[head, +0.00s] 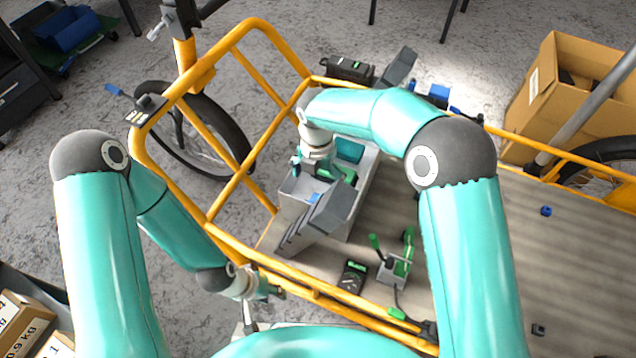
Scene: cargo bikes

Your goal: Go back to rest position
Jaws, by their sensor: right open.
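My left gripper (268,288) hangs low by the front yellow rail of the cargo bike, outside the bed. It is small and partly hidden, so its jaws cannot be read. My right arm reaches over the bed, and my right gripper (326,176) is open over the grey bin (292,205). The bin holds teal, green and blue items, partly hidden by the gripper. I cannot tell whether the fingers touch any of them.
The yellow frame (238,190) rings the cargo bed (480,250). A cardboard box (570,85) stands at back right. The bed's right side is mostly clear.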

